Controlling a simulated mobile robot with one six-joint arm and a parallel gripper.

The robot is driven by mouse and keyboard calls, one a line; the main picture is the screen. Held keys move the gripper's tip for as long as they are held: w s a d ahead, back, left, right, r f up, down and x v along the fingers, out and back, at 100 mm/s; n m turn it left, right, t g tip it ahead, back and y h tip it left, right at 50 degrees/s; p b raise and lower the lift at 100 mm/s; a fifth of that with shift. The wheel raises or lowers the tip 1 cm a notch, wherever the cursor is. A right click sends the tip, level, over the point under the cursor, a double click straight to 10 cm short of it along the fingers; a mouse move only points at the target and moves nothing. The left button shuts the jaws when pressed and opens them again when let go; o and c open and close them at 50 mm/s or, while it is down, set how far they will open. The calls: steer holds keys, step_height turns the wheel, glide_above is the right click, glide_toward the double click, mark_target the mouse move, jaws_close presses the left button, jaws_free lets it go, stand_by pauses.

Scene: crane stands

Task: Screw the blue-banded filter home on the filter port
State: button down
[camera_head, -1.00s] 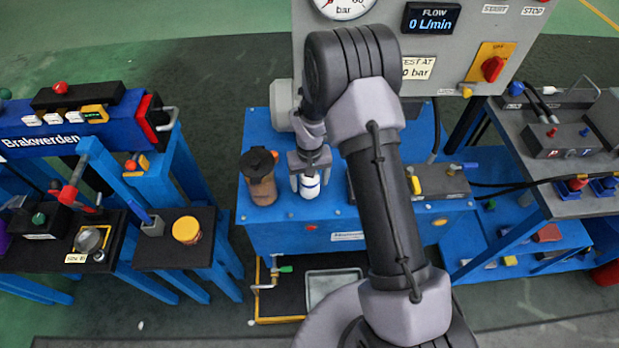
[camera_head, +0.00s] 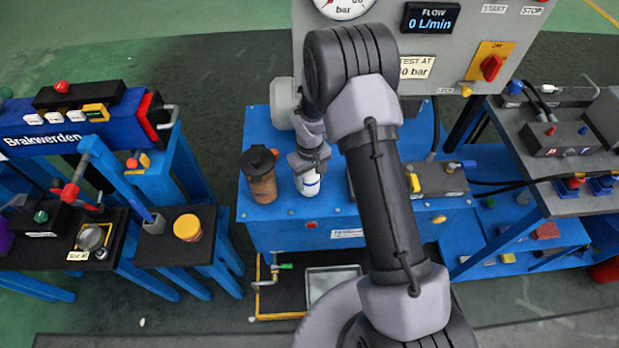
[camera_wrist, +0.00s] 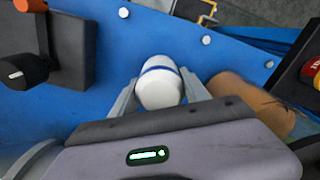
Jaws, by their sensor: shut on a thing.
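The blue-banded filter (camera_head: 308,183) is a white cylinder with a blue band, standing on the blue bench top in the head view. My gripper (camera_head: 309,168) is shut on it from above and behind. In the wrist view the filter (camera_wrist: 160,82) sits between the two grey fingers of my gripper (camera_wrist: 160,97), with its rounded white end toward the camera and the blue band beyond. The filter port is hidden; I cannot tell how the filter is seated on it.
A brown jar with a black lid (camera_head: 261,177) stands close to the left of the filter; its brown side shows in the wrist view (camera_wrist: 252,98). A grey valve block (camera_head: 438,180) is to the right. A tray (camera_head: 332,283) lies below the bench front.

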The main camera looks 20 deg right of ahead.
steer(key=m+b, duration=0.1)
steer(key=m, duration=0.2)
steer(key=shift+f+b, duration=0.2)
steer(key=shift+b, duration=0.15)
steer(key=shift+r+m, duration=0.2)
steer(key=shift+m, duration=0.8)
steer(key=m+b, duration=0.1)
steer(key=m, duration=0.1)
steer(key=shift+f+m+b, duration=0.2)
steer(key=shift+m+b, duration=0.1)
steer(key=shift+b, duration=0.1)
steer(key=shift+m+b, duration=0.3)
steer(key=shift+m, duration=0.6)
steer(key=shift+r+m, duration=0.2)
steer(key=shift+m, duration=0.2)
